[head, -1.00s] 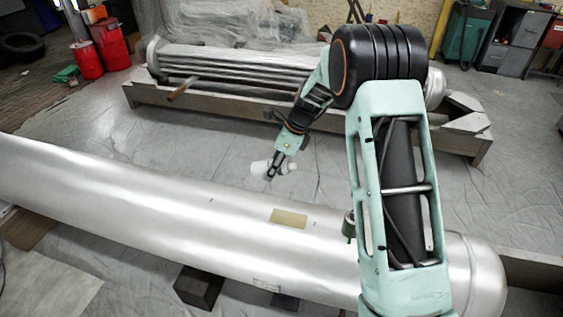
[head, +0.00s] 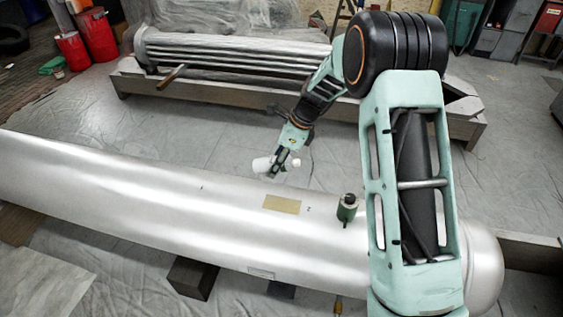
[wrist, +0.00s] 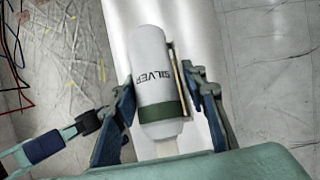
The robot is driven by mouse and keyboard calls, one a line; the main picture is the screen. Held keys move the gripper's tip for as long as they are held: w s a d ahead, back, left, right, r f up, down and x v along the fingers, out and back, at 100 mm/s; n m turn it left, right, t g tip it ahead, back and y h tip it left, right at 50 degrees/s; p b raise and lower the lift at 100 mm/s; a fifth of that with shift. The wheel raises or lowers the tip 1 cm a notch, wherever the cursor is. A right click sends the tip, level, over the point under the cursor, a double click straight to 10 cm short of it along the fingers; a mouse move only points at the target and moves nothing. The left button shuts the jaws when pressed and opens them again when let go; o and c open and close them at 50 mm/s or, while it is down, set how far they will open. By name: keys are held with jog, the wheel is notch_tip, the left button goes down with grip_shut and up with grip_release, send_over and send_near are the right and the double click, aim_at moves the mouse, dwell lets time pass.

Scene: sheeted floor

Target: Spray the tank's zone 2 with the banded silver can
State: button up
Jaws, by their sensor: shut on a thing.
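The can (head: 262,164) is pale with a dark green band and the word SILVER, which reads upside down in the wrist view (wrist: 152,75). My gripper (head: 277,164) is shut on it, with one finger on each side in the wrist view (wrist: 160,110). The tank (head: 130,185) is a long, shiny silver cylinder lying across the head view. The can is over the tank's far side, left of and beyond a tan patch (head: 282,204). A small dark mark (head: 309,209), perhaps a 2, is right of the patch. No spray shows.
A green fitting with a dark top (head: 347,208) stands up from the tank, right of the patch. Dark blocks (head: 193,278) lie at the tank's near side. A tube bundle in a wooden frame (head: 230,95) lies beyond. Sheeted floor between is clear.

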jog(key=w+a+p, duration=0.2)
jog(key=a, duration=0.7)
jog(key=w+a+p, duration=0.1)
jog(key=a+p, duration=0.1)
jog(key=a, duration=0.8)
jog(key=shift+w+a, duration=0.2)
jog(key=shift+w, duration=0.2)
jog(key=shift+o, duration=0.4)
jog(key=shift+r, duration=0.1)
jog(key=c, duration=0.8)
jog(key=s+d, duration=0.1)
jog(key=d, duration=0.6)
jog(key=s+d, duration=0.1)
jog(key=d, duration=0.6)
jog(key=s+d, duration=0.2)
jog(key=d, duration=0.5)
jog(key=shift+s+d, duration=0.1)
jog(key=shift+d, duration=0.1)
jog(key=o, duration=0.7)
